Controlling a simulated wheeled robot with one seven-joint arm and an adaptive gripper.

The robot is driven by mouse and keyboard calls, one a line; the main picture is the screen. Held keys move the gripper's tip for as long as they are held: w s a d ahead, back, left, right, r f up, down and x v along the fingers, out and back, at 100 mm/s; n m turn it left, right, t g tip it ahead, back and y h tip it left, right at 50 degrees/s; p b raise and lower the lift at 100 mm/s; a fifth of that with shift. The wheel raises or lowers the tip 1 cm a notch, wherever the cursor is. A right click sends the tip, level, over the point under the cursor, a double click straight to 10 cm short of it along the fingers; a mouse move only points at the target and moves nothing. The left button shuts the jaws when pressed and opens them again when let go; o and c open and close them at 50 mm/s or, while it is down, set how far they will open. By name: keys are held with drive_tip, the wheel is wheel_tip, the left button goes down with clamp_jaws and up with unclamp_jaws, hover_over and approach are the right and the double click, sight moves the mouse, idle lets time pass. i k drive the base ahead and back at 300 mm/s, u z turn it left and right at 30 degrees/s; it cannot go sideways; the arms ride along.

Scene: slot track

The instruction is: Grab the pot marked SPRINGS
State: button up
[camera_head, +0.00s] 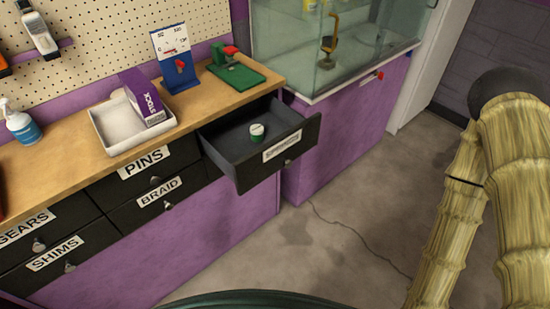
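Any marking on the pot is too small to read. The drawer is dark grey, pulled out from the right end of the bench, and otherwise looks empty. Its front carries a white label (283,147) whose word is too blurred to read surely. My gripper is not in view, so its place relative to the pot cannot be told.
On the wooden bench top (75,162) stand a white tray (106,129) with a purple box (146,97), a blue stand (178,75) and a green device (236,75). Shut drawers lie left of the open one. A glass tank (290,45) stands right. The floor (330,225) before the drawer is clear.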

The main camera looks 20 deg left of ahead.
sight(257, 132)
drive_tip(key=z, duration=1.25)
drive_tip(key=i, duration=3.6)
drive_tip(key=u, duration=4.8)
drive_tip(key=i, duration=0.85)
drive_tip(key=z, duration=0.05)
